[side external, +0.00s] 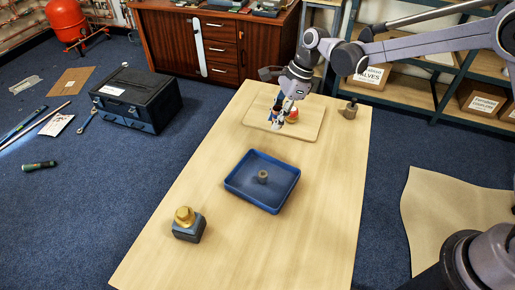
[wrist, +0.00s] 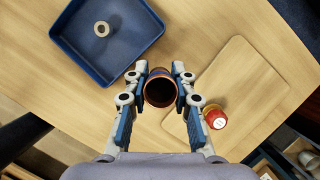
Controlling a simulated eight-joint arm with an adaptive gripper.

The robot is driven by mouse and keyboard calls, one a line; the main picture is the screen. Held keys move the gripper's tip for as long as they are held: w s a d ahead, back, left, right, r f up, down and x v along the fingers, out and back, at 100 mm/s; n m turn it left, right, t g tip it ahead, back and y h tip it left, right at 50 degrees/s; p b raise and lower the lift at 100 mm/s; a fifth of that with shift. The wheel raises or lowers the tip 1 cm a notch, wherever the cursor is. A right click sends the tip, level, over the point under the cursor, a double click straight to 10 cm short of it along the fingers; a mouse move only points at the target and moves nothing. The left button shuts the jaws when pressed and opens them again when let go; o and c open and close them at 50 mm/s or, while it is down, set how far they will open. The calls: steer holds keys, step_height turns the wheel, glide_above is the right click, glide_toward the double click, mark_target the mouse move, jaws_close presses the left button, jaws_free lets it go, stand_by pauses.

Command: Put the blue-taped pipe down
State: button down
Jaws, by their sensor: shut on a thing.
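My gripper (side external: 279,116) is over the pale board at the far end of the table. It is shut on the blue-taped pipe, which stands between the fingers (wrist: 160,88) in the wrist view. There I look down onto the pipe's dark open end and copper-brown rim (wrist: 160,101), with a little blue at its edge. In the side view the fingers mostly hide the pipe. I cannot tell whether its lower end touches anything. The pale board (side external: 310,126) also shows in the wrist view (wrist: 240,75), to the right of the pipe.
A red-topped brass piece (wrist: 214,117) stands on the board, close to the right finger. A blue tray (side external: 239,190) holds a small grey-brown ring (side external: 263,177). A brass fitting (side external: 184,215) sits on a grey block (side external: 188,232) at the near left. A brown cylinder (side external: 350,110) stands near the right edge.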

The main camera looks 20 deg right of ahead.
steer(key=s+d, duration=0.9)
steer(key=d, duration=0.4)
steer(key=s+d, duration=0.9)
steer(key=d, duration=0.4)
steer(key=w+a+f, duration=0.1)
steer(key=a+f, duration=0.1)
steer(key=a, duration=0.1)
steer(key=w+a+f, duration=0.2)
steer(key=a, duration=0.1)
steer(key=w+a+f, duration=0.2)
steer(key=a+f, duration=0.1)
steer(key=a, duration=0.1)
steer(key=shift+w+f, duration=0.1)
steer(key=shift+f, duration=1.95)
steer(key=c, duration=1.1)
jaws_free()
steer(key=shift+f, duration=0.1)
